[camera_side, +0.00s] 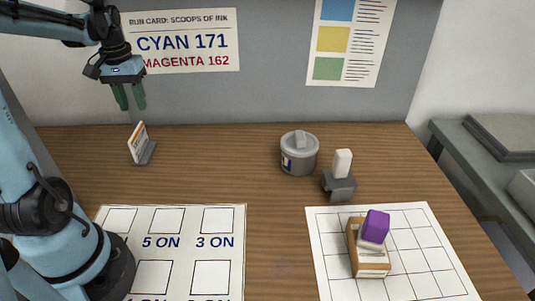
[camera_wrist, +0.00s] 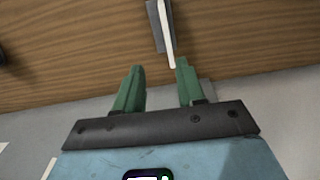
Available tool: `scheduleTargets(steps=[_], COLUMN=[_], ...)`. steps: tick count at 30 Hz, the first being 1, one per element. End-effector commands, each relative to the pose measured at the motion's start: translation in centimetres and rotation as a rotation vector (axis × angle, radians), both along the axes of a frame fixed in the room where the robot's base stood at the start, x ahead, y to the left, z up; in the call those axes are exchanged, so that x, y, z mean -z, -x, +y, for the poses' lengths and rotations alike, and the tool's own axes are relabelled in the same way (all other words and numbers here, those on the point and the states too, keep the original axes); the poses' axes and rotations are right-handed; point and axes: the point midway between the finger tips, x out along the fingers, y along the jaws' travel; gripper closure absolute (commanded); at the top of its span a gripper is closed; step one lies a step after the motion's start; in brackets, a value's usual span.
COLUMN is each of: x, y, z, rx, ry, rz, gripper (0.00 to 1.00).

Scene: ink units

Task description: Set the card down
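A small white card (camera_side: 137,143) with orange and dark print stands upright, leaning a little, in a grey holder (camera_side: 147,155) at the back left of the table. The card is beyond the fingertips, and I see no contact.
A lidded grey pot (camera_side: 299,155) and a grey block with a white piece (camera_side: 341,170) stand mid-table. A gridded sheet (camera_side: 425,235) at front right bears a wooden tray (camera_side: 369,265) with a purple block (camera_side: 376,224). A labelled sheet (camera_side: 190,250) lies front left. Bare table separates them.

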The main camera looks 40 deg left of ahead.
Motion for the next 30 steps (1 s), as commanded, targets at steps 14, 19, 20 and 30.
scheduleTargets(steps=[14, 19, 20, 30], x=[-1.1, -0.5, -0.4, -0.1], y=[-3.9, -3.3, -3.2, -2.8], z=[-19.2, -24.1, -24.7, -26.5], rx=[0.521, 0.661, 0.677, 0.731], ry=[-0.196, -0.216, -0.218, -0.221], rz=[-0.362, -0.492, -0.508, -0.567], gripper=[0.61, 0.61, 0.61, 0.61])
